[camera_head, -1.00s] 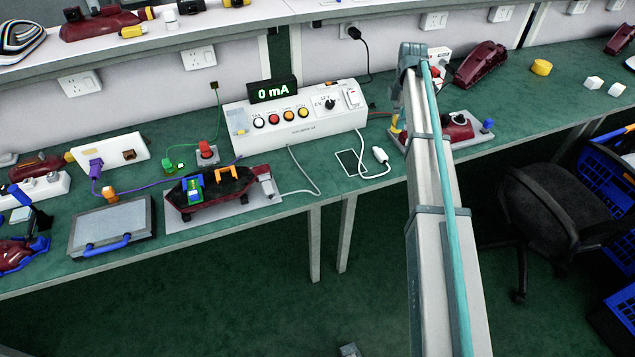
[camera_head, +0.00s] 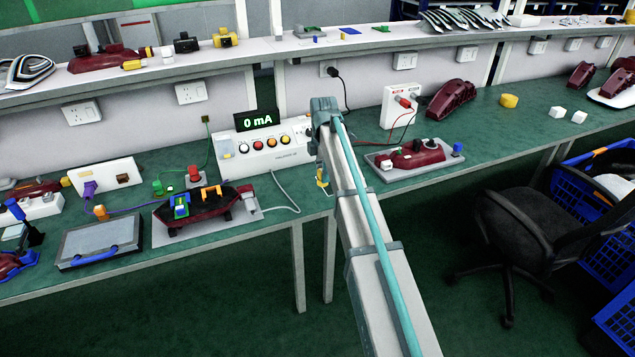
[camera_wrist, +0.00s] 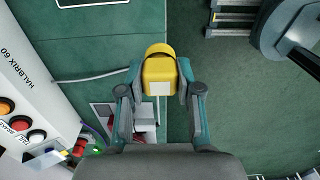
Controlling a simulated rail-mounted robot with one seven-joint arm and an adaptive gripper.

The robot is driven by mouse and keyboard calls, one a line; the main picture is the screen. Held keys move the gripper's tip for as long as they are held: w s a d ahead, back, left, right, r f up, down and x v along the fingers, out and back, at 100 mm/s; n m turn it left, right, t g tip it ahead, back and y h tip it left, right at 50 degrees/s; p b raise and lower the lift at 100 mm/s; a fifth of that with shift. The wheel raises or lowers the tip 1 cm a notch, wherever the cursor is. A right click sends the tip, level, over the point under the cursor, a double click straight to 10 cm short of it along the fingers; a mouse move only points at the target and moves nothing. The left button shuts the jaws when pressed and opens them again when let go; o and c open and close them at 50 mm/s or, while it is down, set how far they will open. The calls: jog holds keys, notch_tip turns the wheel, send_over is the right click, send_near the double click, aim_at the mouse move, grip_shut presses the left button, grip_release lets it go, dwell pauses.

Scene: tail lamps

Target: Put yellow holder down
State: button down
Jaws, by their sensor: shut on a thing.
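The yellow holder (camera_wrist: 159,72) is between the two fingers of my gripper (camera_wrist: 160,82) in the wrist view. The fingers are shut on its sides. My fingers are mostly hidden behind my arm in the head view.
The white test box (camera_head: 236,160) reading 0 mA stands left of my arm. A dark red lamp on a grey plate (camera_head: 165,238) is further left; another red lamp (camera_head: 412,155) is on the right. A black chair (camera_head: 520,225) stands before the bench.

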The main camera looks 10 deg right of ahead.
jog(key=w+f, duration=0.2)
jog(key=w+f+p, duration=0.1)
jog(key=w+f, duration=0.1)
jog(key=w, duration=0.1)
jog(key=w+f+p, duration=0.1)
jog(key=w+f, duration=0.1)
jog(key=w, duration=0.1)
jog(key=shift+w+d+f, duration=0.25)
jog(key=shift+d, duration=0.1)
jog(key=shift+w+f, duration=0.45)
jog(key=shift+f, duration=0.1)
jog(key=shift+w+f+p, duration=0.1)
jog(key=shift+f+p, duration=0.65)
jog(key=shift+f, duration=1)
jog(key=shift+f, duration=0.15)
jog(key=c, duration=0.8)
grip_release()
notch_tip(320, 180, up, 12)
jog(key=b, duration=0.2)
jog(key=shift+b, duration=0.4)
